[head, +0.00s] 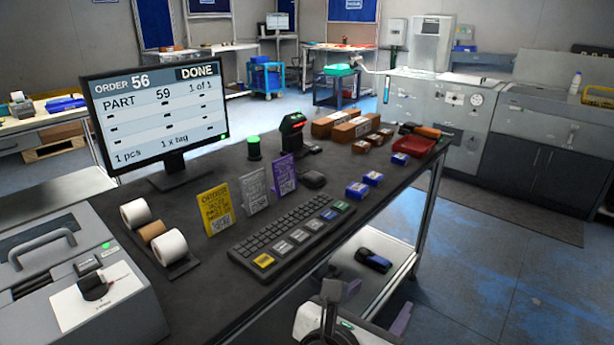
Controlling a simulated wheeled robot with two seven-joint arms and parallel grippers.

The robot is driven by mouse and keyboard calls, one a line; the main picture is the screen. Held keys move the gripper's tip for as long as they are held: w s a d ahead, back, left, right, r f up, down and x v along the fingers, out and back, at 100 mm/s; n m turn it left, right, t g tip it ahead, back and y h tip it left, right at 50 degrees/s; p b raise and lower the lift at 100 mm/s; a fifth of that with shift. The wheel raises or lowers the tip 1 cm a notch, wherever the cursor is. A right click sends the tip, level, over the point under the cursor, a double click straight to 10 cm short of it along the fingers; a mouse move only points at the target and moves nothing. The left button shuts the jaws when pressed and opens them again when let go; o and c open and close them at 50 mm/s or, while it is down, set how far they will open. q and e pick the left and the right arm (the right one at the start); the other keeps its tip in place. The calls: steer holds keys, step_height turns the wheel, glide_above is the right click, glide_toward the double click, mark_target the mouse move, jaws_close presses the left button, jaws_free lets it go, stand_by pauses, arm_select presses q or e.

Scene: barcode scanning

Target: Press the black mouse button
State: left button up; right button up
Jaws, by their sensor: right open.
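The black mouse (314,179) lies on the dark tabletop, just right of the purple sign and behind the keyboard. It is small in the head view, and I cannot make out its separate buttons. My right gripper (375,303) is at the bottom of the view, in front of the table's near edge and well short of the mouse. Its fingers are apart, with nothing seen between them. My left gripper is not in view.
A keyboard (292,233) lies between the near edge and the mouse. Yellow, grey and purple signs stand behind it. A monitor (157,113) reads DONE.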

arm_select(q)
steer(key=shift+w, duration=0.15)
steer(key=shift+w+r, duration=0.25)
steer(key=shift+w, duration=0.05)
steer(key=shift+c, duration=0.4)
